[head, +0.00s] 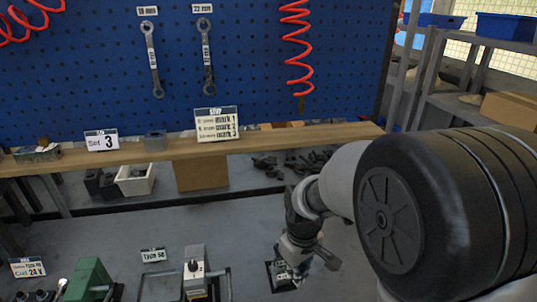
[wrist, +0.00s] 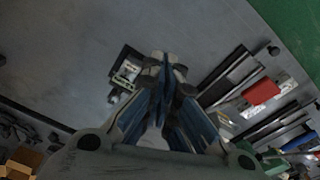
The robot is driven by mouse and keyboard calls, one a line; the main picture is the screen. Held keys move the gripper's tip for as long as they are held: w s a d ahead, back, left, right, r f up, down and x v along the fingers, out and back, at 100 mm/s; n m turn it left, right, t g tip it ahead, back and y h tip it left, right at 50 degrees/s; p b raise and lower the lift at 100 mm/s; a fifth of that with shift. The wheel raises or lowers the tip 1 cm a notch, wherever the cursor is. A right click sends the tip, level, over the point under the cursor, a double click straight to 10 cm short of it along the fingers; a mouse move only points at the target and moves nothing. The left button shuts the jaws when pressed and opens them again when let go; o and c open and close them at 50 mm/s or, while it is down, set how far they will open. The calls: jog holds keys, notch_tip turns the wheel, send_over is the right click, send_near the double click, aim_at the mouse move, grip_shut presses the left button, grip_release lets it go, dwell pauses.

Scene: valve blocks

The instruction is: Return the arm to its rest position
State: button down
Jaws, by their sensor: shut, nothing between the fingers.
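My gripper (head: 297,258) hangs down at the lower middle of the head view, over the grey work surface, with my arm coming in from the right. In the wrist view my gripper (wrist: 166,65) has its blue-faced fingers closed together at the tips, with nothing held between them. My large dark arm joint hides the right side of the head view.
A wooden shelf (head: 260,141) crosses behind, under a blue pegboard (head: 255,60) with wrenches. A red item (wrist: 260,91) lies right of the gripper.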

jog(key=s+d+r+m+t+b, duration=0.1)
jog(key=s+d+r+m+t, duration=0.2)
jog(key=s+r, duration=0.6)
jog(key=s+d+r+m, duration=0.1)
jog(key=s+d+r, duration=0.1)
jog(key=s, duration=0.4)
jog(key=s+d+r+m+b, duration=0.1)
jog(key=s+d+r+m, duration=0.1)
jog(key=s, duration=0.4)
jog(key=shift+d+r+m+t, duration=0.15)
jog(key=shift+m+t, duration=0.15)
